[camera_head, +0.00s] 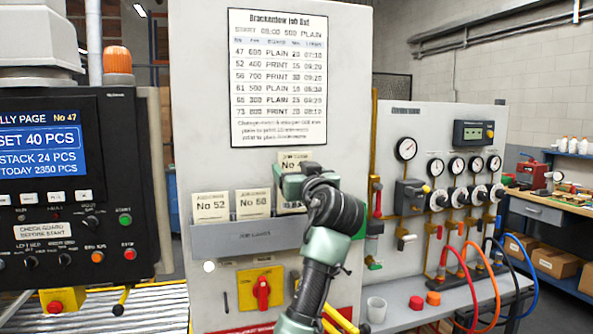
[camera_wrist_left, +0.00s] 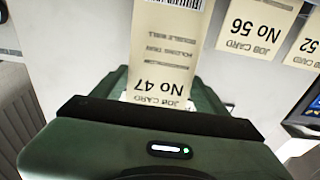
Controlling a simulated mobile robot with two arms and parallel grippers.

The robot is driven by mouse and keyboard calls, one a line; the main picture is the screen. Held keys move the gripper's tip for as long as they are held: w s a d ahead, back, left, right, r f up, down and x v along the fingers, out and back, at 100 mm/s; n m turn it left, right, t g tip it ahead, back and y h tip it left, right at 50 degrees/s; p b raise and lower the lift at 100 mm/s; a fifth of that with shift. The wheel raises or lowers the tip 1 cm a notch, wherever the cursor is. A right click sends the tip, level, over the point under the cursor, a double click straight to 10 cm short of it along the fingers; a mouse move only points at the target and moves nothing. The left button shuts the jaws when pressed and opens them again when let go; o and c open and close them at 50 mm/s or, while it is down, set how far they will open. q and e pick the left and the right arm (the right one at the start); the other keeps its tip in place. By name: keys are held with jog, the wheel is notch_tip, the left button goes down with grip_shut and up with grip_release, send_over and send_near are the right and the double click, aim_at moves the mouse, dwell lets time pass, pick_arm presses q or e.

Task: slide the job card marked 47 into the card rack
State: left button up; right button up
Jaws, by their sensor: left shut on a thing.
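The job card marked 47 (camera_wrist_left: 162,48) is a cream card with black print, and its number reads upside down in the left wrist view. My left gripper (camera_head: 294,182) is shut on it. In the head view the card's top edge (camera_head: 293,157) sticks up above the gripper, higher than the racked cards. The grey card rack (camera_head: 240,240) is on the pale panel, with the gripper in front of and above its right part. My right gripper is out of view.
Card 52 (camera_head: 211,207) and another card, No 56 (camera_wrist_left: 262,22), stand in the rack left of the gripper. A red rotary switch (camera_head: 263,291) is under the rack. A gauge panel (camera_head: 440,180) is at the right.

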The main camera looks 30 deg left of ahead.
pick_arm(q)
jog(key=shift+f+b, duration=1.3)
jog(key=shift+f, duration=0.55)
jog(key=o, duration=1.4)
jog(key=shift+o, duration=0.2)
jog(key=b+v, duration=0.2)
jog(key=v, duration=0.6)
